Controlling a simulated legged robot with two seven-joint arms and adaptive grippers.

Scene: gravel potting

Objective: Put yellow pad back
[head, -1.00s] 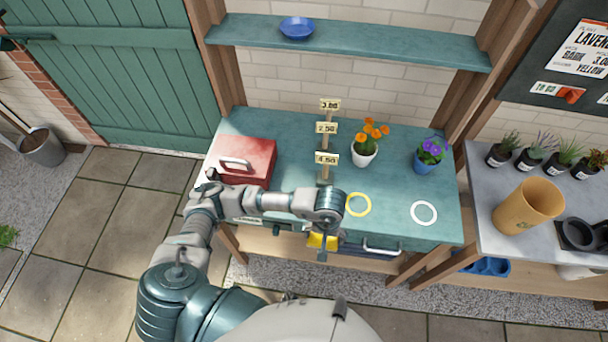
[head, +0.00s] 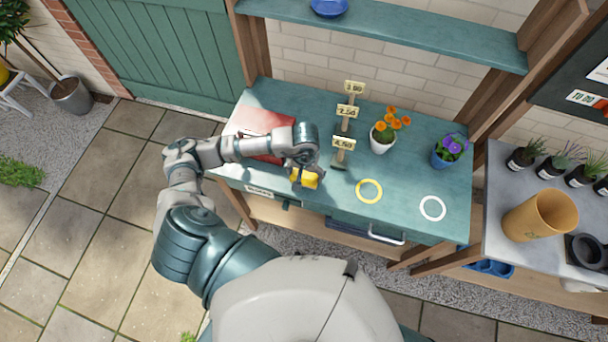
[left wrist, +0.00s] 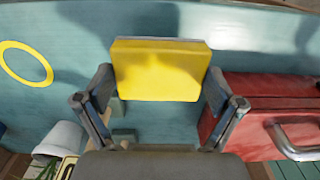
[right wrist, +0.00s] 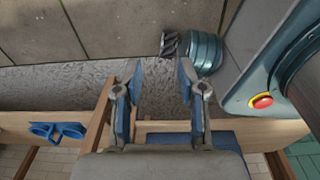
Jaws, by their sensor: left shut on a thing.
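My left gripper (head: 297,176) is shut on the yellow pad (head: 306,179), a thick rectangular block. The left wrist view shows the pad (left wrist: 158,68) between the two fingers, above the teal bench top. In the head view it is near the bench's front edge, just in front of the red box (head: 268,126). Whether it touches the bench I cannot tell. A yellow ring (head: 369,191) and a white ring (head: 433,208) are marked on the bench top to the right. My right gripper (right wrist: 158,85) is open and empty in the right wrist view, over gravel and paving.
An orange-flowered white pot (head: 382,138) and a purple-flowered blue pot (head: 449,152) stand toward the back. A post with price tags (head: 344,142) stands behind the pad. The bench top around the rings is clear.

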